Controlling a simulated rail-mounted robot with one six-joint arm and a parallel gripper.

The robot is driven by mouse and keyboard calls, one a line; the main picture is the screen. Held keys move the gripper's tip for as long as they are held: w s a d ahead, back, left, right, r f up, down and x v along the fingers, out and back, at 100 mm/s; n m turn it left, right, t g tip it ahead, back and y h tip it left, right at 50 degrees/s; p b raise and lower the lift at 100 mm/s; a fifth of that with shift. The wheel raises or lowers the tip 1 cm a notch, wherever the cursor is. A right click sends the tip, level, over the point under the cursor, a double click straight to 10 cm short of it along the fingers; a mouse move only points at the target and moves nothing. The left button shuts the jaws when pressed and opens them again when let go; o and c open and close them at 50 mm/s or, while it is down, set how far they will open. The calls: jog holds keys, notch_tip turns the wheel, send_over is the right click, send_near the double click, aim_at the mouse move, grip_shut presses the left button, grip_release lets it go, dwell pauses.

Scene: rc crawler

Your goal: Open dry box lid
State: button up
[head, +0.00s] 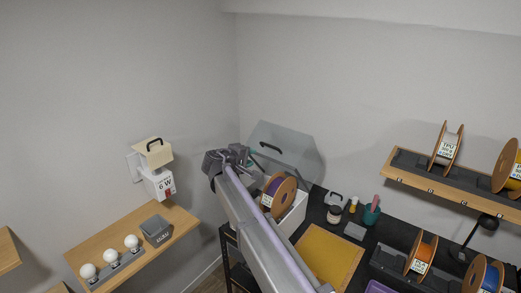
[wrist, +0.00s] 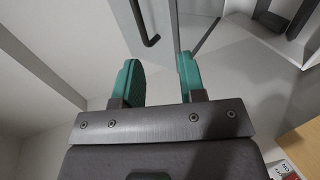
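The dry box (head: 293,221) is a white box at the back corner of the dark bench, with a spool inside. Its translucent grey lid (head: 292,143) stands raised and tilted up behind the box. A dark bar handle (head: 270,146) is on the lid; a dark bar handle (wrist: 147,28) also shows beyond the fingers in the wrist view. My gripper (head: 249,157) is beside the lid's left edge, near the handle. In the wrist view its teal fingers (wrist: 160,70) are apart with nothing between them. My arm hides part of the box.
A brown spool (head: 280,194) sits in the box. Jars and a teal cup (head: 371,215) stand right of it, behind a yellow board (head: 328,254). A wooden shelf (head: 135,245) with white bulbs is at left. A spool shelf (head: 450,183) is at right.

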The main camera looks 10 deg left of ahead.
aim_at(284, 155)
jog(key=shift+s+a, duration=0.4)
jog(key=shift+s, duration=0.35)
jog(key=shift+c, duration=0.4)
